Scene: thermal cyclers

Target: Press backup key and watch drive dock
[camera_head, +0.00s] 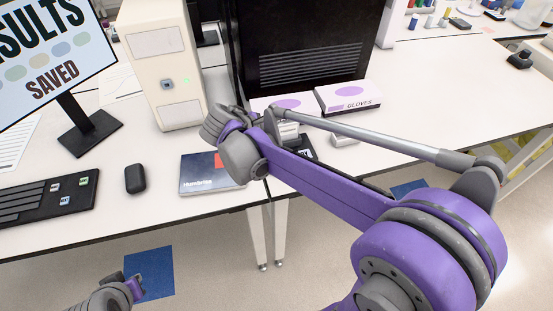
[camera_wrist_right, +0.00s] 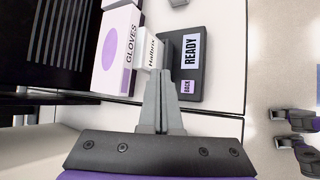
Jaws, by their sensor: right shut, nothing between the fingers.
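The drive dock (camera_wrist_right: 207,65) is a dark unit in the right wrist view, with a lit screen (camera_wrist_right: 190,52) reading READY. The backup key (camera_wrist_right: 187,87) is a small purple key marked BACK at its near end. My right gripper (camera_wrist_right: 163,72) is shut and empty; its tips appear beside the dock's left side, and I cannot tell whether they touch it. In the head view the dock (camera_head: 308,146) is mostly hidden behind my purple right arm. Part of my left arm, perhaps its gripper (camera_head: 130,287), shows at the bottom left; its jaws are unclear.
A white Halbrix box (camera_wrist_right: 150,52) and a gloves box (camera_wrist_right: 118,45) stand beside the dock. A black cabinet (camera_head: 300,45), cream tower (camera_head: 163,60), monitor (camera_head: 50,55), mouse (camera_head: 135,178), keyboard (camera_head: 40,200) and blue booklet (camera_head: 205,175) are on the benches. The right bench has free room.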

